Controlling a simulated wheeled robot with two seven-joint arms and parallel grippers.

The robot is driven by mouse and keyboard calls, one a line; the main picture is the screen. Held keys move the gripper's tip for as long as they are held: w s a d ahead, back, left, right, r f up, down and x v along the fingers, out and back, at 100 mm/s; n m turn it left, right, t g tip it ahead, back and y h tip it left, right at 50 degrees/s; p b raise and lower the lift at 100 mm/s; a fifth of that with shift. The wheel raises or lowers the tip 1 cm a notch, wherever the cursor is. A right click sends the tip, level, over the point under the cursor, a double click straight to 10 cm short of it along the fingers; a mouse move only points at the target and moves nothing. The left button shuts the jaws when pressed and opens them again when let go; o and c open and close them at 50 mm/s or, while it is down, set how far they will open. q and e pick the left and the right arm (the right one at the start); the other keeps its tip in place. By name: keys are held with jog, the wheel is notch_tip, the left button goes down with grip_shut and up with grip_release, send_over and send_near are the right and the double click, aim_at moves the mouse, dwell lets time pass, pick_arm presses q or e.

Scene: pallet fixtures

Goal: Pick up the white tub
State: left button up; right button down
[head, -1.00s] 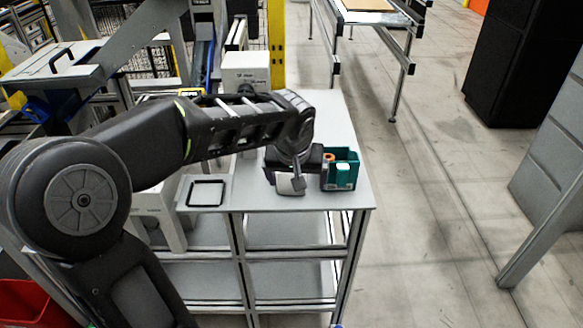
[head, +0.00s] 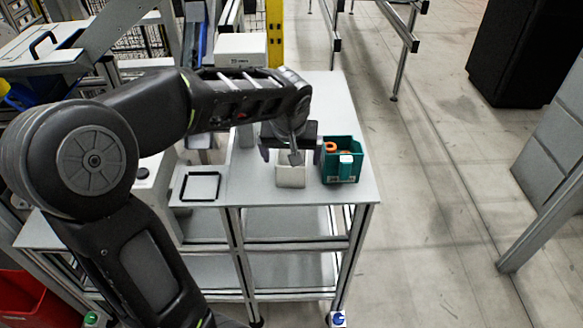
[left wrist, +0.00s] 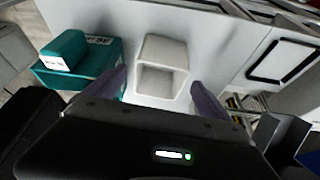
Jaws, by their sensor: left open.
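The white tub (head: 291,176) stands on the grey table near its front edge, left of the teal bin. My left gripper (head: 291,153) is over the tub and partly hides it. In the left wrist view the tub (left wrist: 162,68) lies ahead between the two open fingers (left wrist: 160,88), with a gap on each side. The tub looks empty. I cannot tell from these views how far above it the fingertips are. My right gripper is not in view.
A teal bin (head: 341,170) with orange items inside stands close to the right of the tub. A black square frame (head: 201,186) lies on the table to the left. A white box (head: 240,48) stands at the back. The table's right rear is clear.

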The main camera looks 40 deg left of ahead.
pick_arm(q)
jog(key=shift+f, duration=0.15)
jog(key=p+x, duration=0.1)
jog(key=x, duration=0.4)
jog(key=shift+w+a, duration=0.15)
jog(key=shift+w, duration=0.1)
jog(key=shift+c, duration=0.2)
dwell(0.3)
jog(key=c, duration=1.4)
notch_tip(320, 180, up, 10)
jog(key=shift+b, duration=0.3)
jog(key=shift+s, duration=0.15)
dwell(0.5)
